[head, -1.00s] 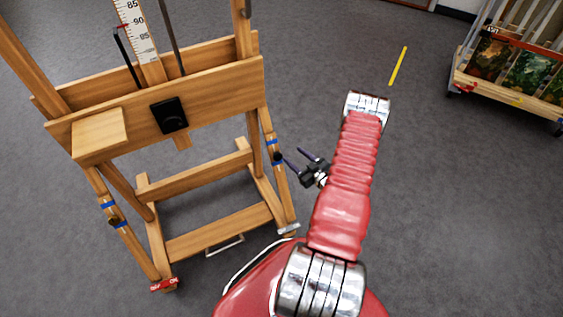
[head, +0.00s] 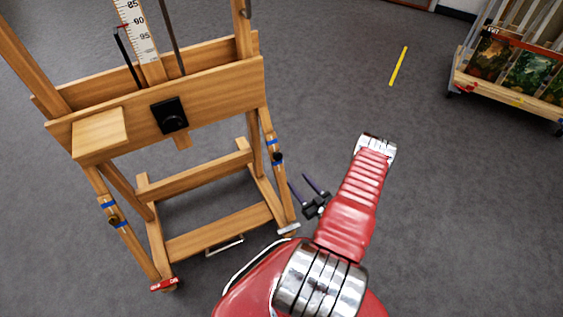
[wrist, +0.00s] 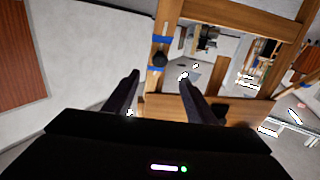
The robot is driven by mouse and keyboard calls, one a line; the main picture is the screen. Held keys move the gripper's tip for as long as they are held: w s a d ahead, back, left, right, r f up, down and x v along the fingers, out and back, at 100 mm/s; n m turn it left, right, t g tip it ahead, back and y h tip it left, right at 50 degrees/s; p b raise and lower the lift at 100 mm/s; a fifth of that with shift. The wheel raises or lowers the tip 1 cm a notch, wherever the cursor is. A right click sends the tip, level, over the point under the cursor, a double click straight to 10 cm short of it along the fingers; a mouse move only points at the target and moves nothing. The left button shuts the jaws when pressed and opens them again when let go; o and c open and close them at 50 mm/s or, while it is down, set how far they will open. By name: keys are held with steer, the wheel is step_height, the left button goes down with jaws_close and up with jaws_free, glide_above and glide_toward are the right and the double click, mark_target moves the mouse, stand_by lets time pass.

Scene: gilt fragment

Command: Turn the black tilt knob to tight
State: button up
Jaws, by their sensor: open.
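The wooden easel (head: 215,90) stands at the left in the head view. A small black knob (head: 277,158) sits by blue tape on its right leg; it also shows in the wrist view (wrist: 158,59), beyond and between my fingertips. A black square plate with a round knob (head: 169,115) is on the front crossbar. A darker knob (head: 113,220) is on the left leg. I cannot tell from labels which one is the tilt knob. My gripper (head: 298,179) is open and empty, apart from the right-leg knob and below it in the head view; its dark fingers show in the wrist view (wrist: 162,74).
A wooden block (head: 100,134) juts from the easel's front. A rack with pictures (head: 510,70) stands at the far right. A yellow strip (head: 398,66) lies on the grey floor.

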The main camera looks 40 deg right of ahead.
mark_target(279, 158)
steer(key=w, duration=0.4)
steer(key=w+d, duration=0.1)
steer(key=w, duration=0.4)
steer(key=w+d, duration=0.1)
steer(key=w, duration=0.3)
steer(key=shift+w, duration=0.25)
steer(key=shift+c, duration=0.4)
steer(key=c, duration=1)
steer(key=shift+o, duration=0.2)
